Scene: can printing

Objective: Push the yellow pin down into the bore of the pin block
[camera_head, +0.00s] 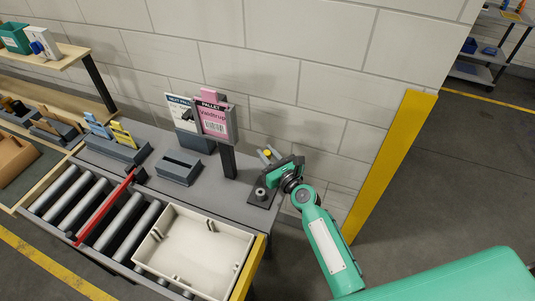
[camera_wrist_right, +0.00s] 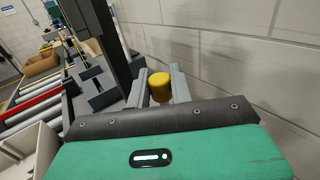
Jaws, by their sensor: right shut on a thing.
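The yellow pin (camera_head: 267,153) shows as a small yellow spot at the far end of my right gripper (camera_head: 268,155). In the right wrist view the yellow pin (camera_wrist_right: 160,88) is a short cylinder between the two grey fingers of my right gripper (camera_wrist_right: 159,84), which is shut on it. A dark plate with a grey round boss (camera_head: 261,192), which looks like the pin block, sits at the right end of the grey bench, nearer than the fingertips. The pin's lower end and any bore are hidden. My left gripper is not in view.
A post with a pink pallet sign (camera_head: 214,118) stands left of my right gripper. The block wall (camera_head: 330,120) is close behind, and a yellow post (camera_head: 392,160) is to the right. A cream tray (camera_head: 205,247) lies on the rollers in front.

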